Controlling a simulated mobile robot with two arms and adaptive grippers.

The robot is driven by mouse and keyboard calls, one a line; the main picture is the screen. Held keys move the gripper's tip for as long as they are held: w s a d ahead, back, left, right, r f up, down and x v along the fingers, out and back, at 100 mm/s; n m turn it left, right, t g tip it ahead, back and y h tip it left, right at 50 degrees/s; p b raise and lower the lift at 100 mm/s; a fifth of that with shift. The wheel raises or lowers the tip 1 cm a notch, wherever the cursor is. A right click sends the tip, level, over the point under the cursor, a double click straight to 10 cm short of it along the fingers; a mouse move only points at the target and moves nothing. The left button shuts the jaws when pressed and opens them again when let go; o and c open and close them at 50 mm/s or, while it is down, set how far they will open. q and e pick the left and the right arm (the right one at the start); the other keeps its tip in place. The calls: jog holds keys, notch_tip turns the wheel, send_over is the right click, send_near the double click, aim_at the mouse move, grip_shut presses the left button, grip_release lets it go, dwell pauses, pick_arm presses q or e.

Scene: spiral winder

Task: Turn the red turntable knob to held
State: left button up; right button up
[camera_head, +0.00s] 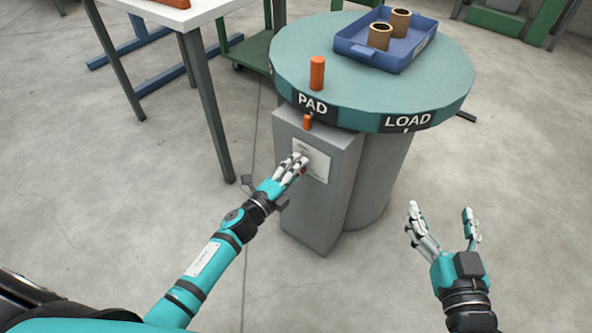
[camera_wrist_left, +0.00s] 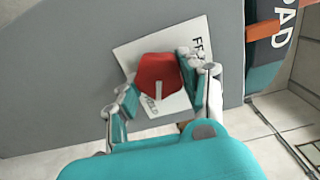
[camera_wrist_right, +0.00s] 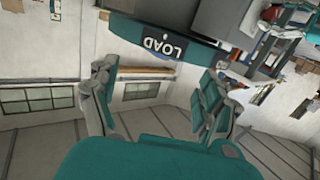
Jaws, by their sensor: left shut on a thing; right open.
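The red knob (camera_wrist_left: 158,72) sits on a white label plate (camera_wrist_left: 128,54) on the grey pedestal box (camera_head: 341,165). A pale mark on the knob points toward the bottom of the left wrist view. "FR..." shows at the plate's upper right and what looks like "HELD" below the knob, both partly covered. My left gripper (camera_wrist_left: 164,88) is shut on the knob, with fingers on both sides of it. In the head view, my left gripper (camera_head: 292,166) hides most of the knob. My right gripper (camera_head: 440,212) is open and empty, right of the pedestal.
The teal round turntable (camera_head: 357,104) is marked PAD and LOAD on its rim. It carries an orange post (camera_head: 317,73) and a blue tray (camera_head: 405,64) with two brown rings (camera_head: 380,36). A white table (camera_head: 200,10) stands at the back left. The floor around my right gripper is clear.

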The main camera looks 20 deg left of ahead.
pick_arm(q)
jog(key=shift+f+m, duration=0.1)
jog(key=shift+m, duration=0.9)
pick_arm(e)
jog(key=shift+w+a+r+t+y, duration=0.1)
jog(key=shift+a+r+t+y, duration=0.1)
jog(key=shift+r+t, duration=0.4)
jog(key=shift+a+r+t+y, duration=0.1)
jog(key=shift+r+t+y, duration=0.15)
jog(key=shift+r, duration=0.65)
pick_arm(q)
jog(key=o, duration=1.2)
jog(key=shift+s, duration=0.15)
jog(key=v, duration=1.1)
jog(key=shift+s+a, duration=0.15)
jog(key=shift+s, duration=0.25)
